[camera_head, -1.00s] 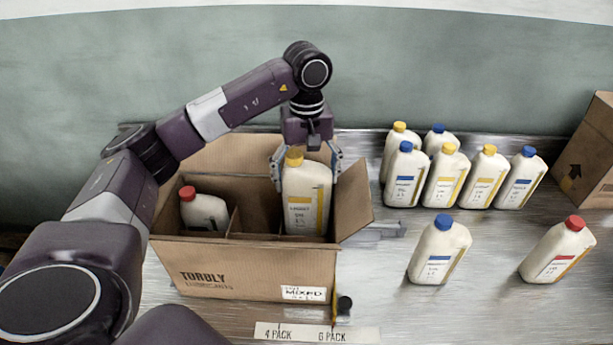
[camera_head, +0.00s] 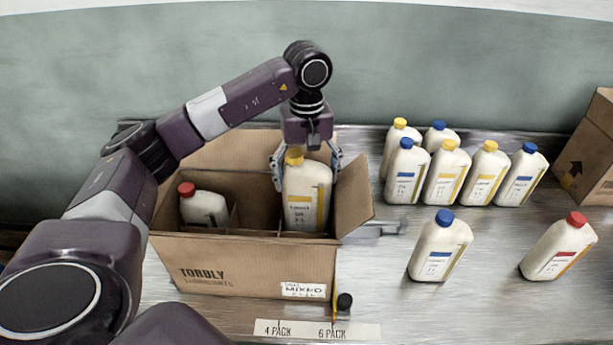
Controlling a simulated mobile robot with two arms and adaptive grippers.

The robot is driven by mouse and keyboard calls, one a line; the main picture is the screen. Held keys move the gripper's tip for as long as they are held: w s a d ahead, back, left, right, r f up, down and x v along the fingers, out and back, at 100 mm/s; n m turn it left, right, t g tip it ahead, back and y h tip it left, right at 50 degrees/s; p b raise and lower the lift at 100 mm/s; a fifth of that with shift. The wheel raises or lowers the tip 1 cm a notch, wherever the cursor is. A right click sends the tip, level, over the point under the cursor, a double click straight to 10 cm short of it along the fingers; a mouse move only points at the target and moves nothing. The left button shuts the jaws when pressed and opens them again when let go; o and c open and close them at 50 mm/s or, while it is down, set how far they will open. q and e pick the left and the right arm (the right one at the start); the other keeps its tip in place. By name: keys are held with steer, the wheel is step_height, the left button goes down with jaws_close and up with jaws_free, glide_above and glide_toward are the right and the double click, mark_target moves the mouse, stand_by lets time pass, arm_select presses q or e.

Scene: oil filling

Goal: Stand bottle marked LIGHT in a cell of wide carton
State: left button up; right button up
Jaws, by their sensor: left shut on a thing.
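The wide carton (camera_head: 240,267) stands open on the metal bench, with inner dividers making cells. My left gripper (camera_head: 306,172) is shut on a white bottle with a yellow cap (camera_head: 307,195), upright at the carton's right end. The lower part of this bottle is hidden behind the carton's front wall, so I cannot tell whether it touches the floor. Its label has a yellow stripe; the word is too small to read surely. A red-capped bottle (camera_head: 204,208) sits in a left cell. My right gripper is not in view.
Several yellow- and blue-capped bottles (camera_head: 444,172) stand in a group at the back right. A blue-capped bottle (camera_head: 440,248) and a red-capped bottle (camera_head: 560,248) stand nearer. Another carton (camera_head: 590,150) is at the right edge. A strip marked 4 PACK and 6 PACK (camera_head: 318,331) lies in front.

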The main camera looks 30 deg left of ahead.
arm_select(q)
steer(key=shift+f, duration=0.2)
steer(key=o, duration=1.7)
steer(key=shift+f, duration=0.1)
step_height(320, 180, up, 12)
steer(key=shift+r, duration=0.15)
